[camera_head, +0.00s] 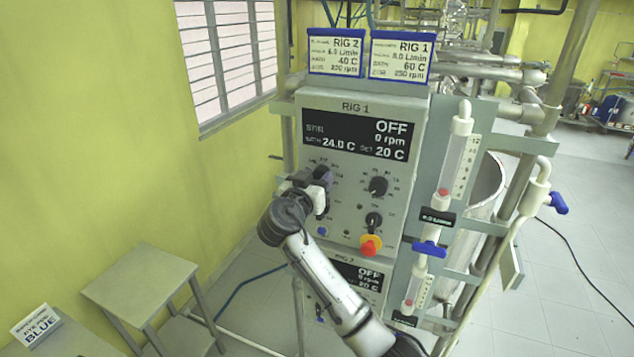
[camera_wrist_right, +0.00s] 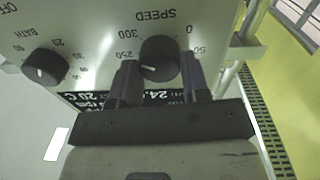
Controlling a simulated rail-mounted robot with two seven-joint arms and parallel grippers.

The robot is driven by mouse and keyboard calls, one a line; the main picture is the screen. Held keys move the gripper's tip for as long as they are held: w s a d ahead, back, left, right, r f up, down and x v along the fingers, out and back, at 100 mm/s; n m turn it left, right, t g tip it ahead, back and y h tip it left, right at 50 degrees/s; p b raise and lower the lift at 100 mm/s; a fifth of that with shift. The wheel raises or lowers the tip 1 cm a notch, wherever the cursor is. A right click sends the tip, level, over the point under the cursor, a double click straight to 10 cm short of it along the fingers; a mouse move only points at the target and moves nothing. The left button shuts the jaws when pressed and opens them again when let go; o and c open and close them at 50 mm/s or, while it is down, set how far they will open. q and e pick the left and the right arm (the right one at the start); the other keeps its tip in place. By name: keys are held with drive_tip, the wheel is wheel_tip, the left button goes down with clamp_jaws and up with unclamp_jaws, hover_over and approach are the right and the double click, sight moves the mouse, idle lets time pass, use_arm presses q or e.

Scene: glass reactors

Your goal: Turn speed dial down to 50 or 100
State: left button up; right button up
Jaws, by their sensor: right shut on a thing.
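The speed dial (camera_wrist_right: 160,58) is a black round knob on the grey RIG 1 control panel (camera_head: 411,119). It shows upside down in the right wrist view, with its scale around it. My right gripper (camera_head: 320,178) is at the panel's left side and hides the dial in the head view. In the right wrist view its fingers (camera_wrist_right: 159,78) are on either side of the dial and shut on it. The RIG 1 display (camera_head: 358,134) reads OFF and 0 rpm. My left gripper is out of view.
The bath dial (camera_head: 378,186) and a red-yellow button (camera_head: 370,245) sit right of my gripper. A flow tube (camera_head: 453,158) with a blue valve stands further right. A second panel (camera_head: 362,274) is below. A grey stool (camera_head: 140,281) stands at lower left.

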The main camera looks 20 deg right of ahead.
drive_tip(key=n, duration=0.3)
drive_tip(key=shift+n, duration=0.4)
drive_tip(key=n, duration=0.3)
drive_tip(key=shift+n+p, duration=0.3)
drive_tip(key=shift+n, duration=0.1)
drive_tip(key=n+p, duration=0.1)
drive_tip(key=n, duration=0.2)
drive_tip(key=shift+n+p, duration=0.35)
drive_tip(key=shift+n, duration=0.05)
drive_tip(key=n+p, duration=0.2)
drive_tip(key=n, duration=0.1)
drive_tip(key=shift+r+n+t, duration=0.1)
drive_tip(key=shift+n+t, duration=0.3)
drive_tip(key=n+p, duration=0.3)
drive_tip(key=shift+n, duration=0.4)
drive_tip(key=n+p, duration=0.6)
drive_tip(key=shift+n+y, duration=0.3)
drive_tip(key=shift+y, duration=0.1)
drive_tip(key=shift+n+p, duration=0.8)
drive_tip(key=shift+n, duration=0.1)
drive_tip(key=n, duration=0.2)
drive_tip(key=shift+n+p, duration=0.3)
drive_tip(key=n, duration=0.2)
drive_tip(key=shift+s+f+n, duration=0.1)
drive_tip(key=shift+f+n, duration=0.1)
drive_tip(key=shift+n, duration=0.8)
